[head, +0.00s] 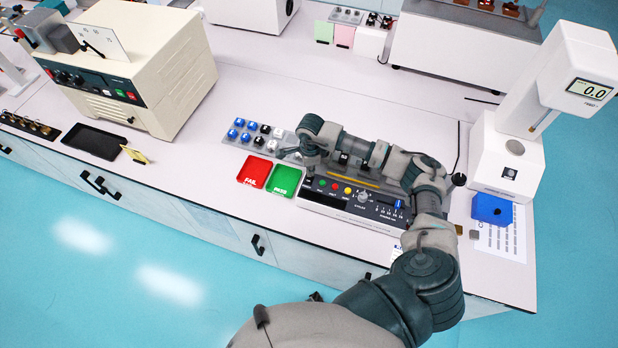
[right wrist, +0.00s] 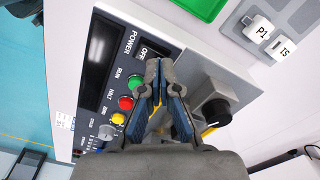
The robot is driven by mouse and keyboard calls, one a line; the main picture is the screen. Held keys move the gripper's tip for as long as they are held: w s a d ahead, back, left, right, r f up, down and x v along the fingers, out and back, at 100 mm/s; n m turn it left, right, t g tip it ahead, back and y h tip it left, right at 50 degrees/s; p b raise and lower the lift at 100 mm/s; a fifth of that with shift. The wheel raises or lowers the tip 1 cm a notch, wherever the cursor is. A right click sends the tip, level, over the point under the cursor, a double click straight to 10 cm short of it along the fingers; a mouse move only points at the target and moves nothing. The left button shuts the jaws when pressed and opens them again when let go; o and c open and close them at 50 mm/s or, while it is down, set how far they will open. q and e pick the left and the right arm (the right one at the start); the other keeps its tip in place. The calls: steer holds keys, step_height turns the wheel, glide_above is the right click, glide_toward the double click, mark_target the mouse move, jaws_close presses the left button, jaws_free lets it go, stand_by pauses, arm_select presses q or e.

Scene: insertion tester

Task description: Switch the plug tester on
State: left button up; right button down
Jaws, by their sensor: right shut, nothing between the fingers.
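The plug tester (head: 345,213) is a low grey and black unit near the bench's front edge. Its panel shows in the right wrist view (right wrist: 113,45), with a dark display window and a POWER switch (right wrist: 151,50) marked OFF. Green RUN (right wrist: 136,82), red HALT (right wrist: 126,102) and yellow (right wrist: 118,118) buttons sit in a row beside it. My right gripper (head: 308,174) is over the tester's left end, shut and empty. In the right wrist view its fingertips (right wrist: 158,68) are right by the switch; I cannot tell whether they touch it. My left gripper is out of view.
Red FAIL (head: 254,171) and green PASS (head: 284,180) trays lie left of the tester. A holder of white and blue plugs (head: 250,133) stands behind them. A black knob (right wrist: 217,112) sticks up close to my fingers. A force gauge stand (head: 505,150) is at right.

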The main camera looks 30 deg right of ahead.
steer(key=shift+f+b, duration=0.55)
steer(key=shift+f, duration=0.2)
stand_by(0.3)
steer(key=shift+r+p, duration=0.6)
steer(key=shift+r, duration=0.3)
steer(key=shift+r+p, duration=1.45)
steer(key=shift+r, duration=1.2)
